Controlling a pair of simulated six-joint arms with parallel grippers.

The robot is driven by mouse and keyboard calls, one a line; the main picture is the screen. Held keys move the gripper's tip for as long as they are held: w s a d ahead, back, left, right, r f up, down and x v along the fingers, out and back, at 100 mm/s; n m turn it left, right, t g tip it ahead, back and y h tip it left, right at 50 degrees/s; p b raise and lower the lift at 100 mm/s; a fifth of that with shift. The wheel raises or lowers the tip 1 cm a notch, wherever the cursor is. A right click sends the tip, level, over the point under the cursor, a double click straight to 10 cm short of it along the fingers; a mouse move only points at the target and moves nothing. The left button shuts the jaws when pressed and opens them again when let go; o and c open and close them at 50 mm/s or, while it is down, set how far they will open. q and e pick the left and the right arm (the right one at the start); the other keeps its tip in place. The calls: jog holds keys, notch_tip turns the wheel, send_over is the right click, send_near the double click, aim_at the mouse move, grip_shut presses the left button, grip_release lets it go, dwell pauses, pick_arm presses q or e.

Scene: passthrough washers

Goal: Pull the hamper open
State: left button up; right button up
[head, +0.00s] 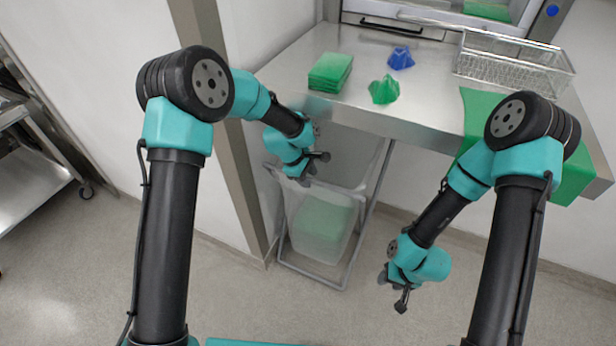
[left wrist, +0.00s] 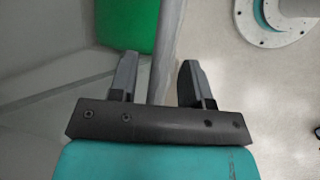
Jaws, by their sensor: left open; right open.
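The hamper (head: 318,222) is a translucent bag on a grey metal frame, standing under the steel counter, with green cloth (head: 322,226) inside it. My left gripper (head: 316,170) is at the hamper's upper rim in the head view. In the left wrist view a grey frame bar (left wrist: 165,55) runs between the two open fingers of my left gripper (left wrist: 156,82); whether they touch it I cannot tell. Green cloth also shows in the left wrist view (left wrist: 128,22). My right gripper (head: 393,290) is open and empty over the floor, to the right of the hamper.
The counter (head: 425,115) holds a folded green cloth stack (head: 330,72), a crumpled green cloth (head: 384,90), a blue cloth (head: 401,58) and a wire basket (head: 515,65). A green cloth hangs over its right edge. A wall corner (head: 235,170) stands close left of the hamper. Floor in front is clear.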

pick_arm(q)
jog(key=shift+c, duration=0.3)
grip_shut()
dwell(0.4)
